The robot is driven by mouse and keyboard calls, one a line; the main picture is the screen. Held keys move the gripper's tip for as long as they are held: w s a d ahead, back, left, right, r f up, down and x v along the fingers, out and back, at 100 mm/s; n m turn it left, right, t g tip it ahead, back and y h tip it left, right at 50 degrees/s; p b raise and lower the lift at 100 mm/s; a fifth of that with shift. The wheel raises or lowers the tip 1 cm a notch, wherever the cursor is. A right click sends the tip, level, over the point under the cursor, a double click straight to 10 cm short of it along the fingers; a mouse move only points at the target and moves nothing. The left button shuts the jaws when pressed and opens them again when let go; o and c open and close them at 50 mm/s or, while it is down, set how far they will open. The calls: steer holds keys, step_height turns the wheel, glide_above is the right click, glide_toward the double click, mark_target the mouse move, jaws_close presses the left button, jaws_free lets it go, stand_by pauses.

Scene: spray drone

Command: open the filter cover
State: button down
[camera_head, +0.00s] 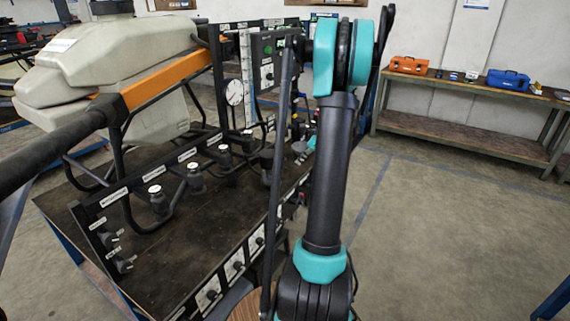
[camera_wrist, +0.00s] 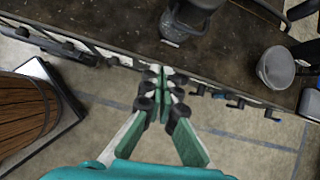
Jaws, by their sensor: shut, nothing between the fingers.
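My gripper (camera_wrist: 163,78) shows in the wrist view with its teal and grey fingers close together at the tips, shut and empty. It is over the front edge of a dark bench top (camera_wrist: 110,25). A dark cylindrical housing (camera_wrist: 186,22) stands on the bench top beyond the fingertips, apart from them. A grey cup-shaped part (camera_wrist: 276,68) is to the right. I cannot tell which part is the filter cover. In the head view, several dark fittings with pale caps, one of them a near fitting (camera_head: 157,198), stand along the bench. My arm hides part of the bench there.
A pale tank (camera_head: 110,55) with an orange bar (camera_head: 165,80) is at upper left. A pressure gauge (camera_head: 234,92) stands at the bench's back. A side table (camera_head: 450,135) carries an orange case (camera_head: 409,65) and blue case (camera_head: 508,80). A wooden barrel (camera_wrist: 25,110) is left in the wrist view. Floor at right is clear.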

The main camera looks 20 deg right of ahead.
mark_target(273, 158)
steer(key=w+a+f+m, duration=0.2)
steer(key=w+f, duration=0.4)
steer(key=f, duration=0.3)
steer(key=shift+w+a+r, duration=0.1)
steer(key=shift+w+r, duration=0.15)
steer(key=shift+r, duration=0.35)
steer(key=shift+w+a+r, duration=0.15)
steer(key=shift+w+r, duration=0.15)
steer(key=shift+r, duration=0.25)
steer(key=shift+w+a+r, duration=0.1)
steer(key=shift+w+r, duration=0.15)
steer(key=shift+r, duration=0.35)
steer(key=shift+r, duration=0.1)
